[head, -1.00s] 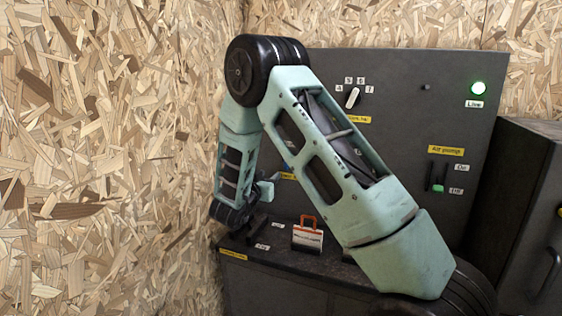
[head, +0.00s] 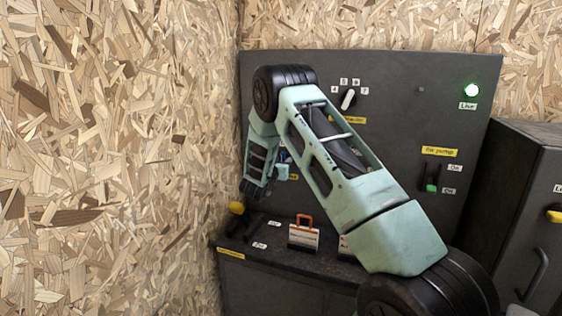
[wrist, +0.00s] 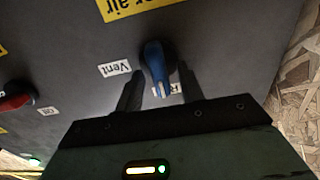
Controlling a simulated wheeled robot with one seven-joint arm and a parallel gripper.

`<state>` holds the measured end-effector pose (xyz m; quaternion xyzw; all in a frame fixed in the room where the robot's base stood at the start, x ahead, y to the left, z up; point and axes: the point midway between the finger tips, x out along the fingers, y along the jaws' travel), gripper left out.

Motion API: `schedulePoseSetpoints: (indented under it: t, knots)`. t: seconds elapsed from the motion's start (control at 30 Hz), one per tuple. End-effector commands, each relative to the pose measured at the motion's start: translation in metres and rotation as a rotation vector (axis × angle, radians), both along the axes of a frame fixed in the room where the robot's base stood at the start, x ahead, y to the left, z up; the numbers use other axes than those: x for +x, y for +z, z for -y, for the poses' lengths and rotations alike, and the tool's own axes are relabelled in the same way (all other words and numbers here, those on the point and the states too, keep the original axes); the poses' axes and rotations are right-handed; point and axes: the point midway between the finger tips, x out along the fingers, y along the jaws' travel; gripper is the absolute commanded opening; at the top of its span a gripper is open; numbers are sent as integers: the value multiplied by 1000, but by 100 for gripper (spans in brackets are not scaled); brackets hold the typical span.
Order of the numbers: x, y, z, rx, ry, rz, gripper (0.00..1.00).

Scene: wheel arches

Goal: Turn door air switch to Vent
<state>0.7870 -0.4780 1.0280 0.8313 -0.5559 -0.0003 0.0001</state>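A white "Vent" label (wrist: 115,68) lies left of the handle. Another white label (wrist: 174,88), showing an "R", is partly hidden by my right finger. My gripper (wrist: 157,78) is open, one finger on each side of the handle; I cannot tell whether either touches it. The handle's long end points down toward my gripper's palm. In the head view only a bit of blue (head: 283,155) shows beside my gripper (head: 283,171).
A red knob (wrist: 15,97) is at the wrist view's left. A chipboard wall (head: 110,150) is close at left.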

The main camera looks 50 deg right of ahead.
Motion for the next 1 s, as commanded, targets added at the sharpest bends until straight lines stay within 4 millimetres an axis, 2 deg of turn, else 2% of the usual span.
schedulePoseSetpoints:
  t: [0.17,0.27,0.3,0.33,0.73,1.0]
  knots:
    - [0,0,0,0,0,0,38]
    - [0,0,0,0,0,0,16]
    - [0,0,0,0,0,0,5]
    - [0,0,0,0,0,0,0]
    - [0,-2,0,17,0,45,0]
    - [-1,-5,0,82,1,205,0]
